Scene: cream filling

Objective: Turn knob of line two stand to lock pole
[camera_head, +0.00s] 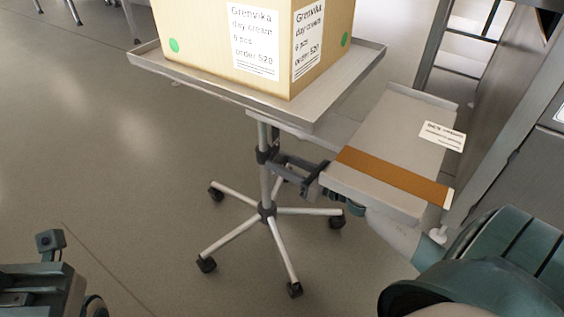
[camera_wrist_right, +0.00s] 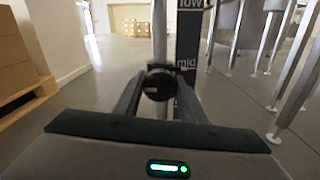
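The stand has a metal tray (camera_head: 330,95) on a grey pole (camera_head: 265,185) above a five-legged caster base (camera_head: 267,211). In the right wrist view the pole (camera_wrist_right: 159,35) rises straight ahead, with the round black knob (camera_wrist_right: 159,83) in front of it. A dark collar (camera_head: 266,155) shows on the pole in the head view. My right gripper (camera_head: 290,170) reaches the pole from the right; in the wrist view its fingers (camera_wrist_right: 159,93) stand either side of the knob. They look open, with contact unclear. My left gripper (camera_head: 48,242) shows only partly at lower left.
A large labelled carton (camera_head: 225,50) sits on the tray. The floor left of the stand is clear.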

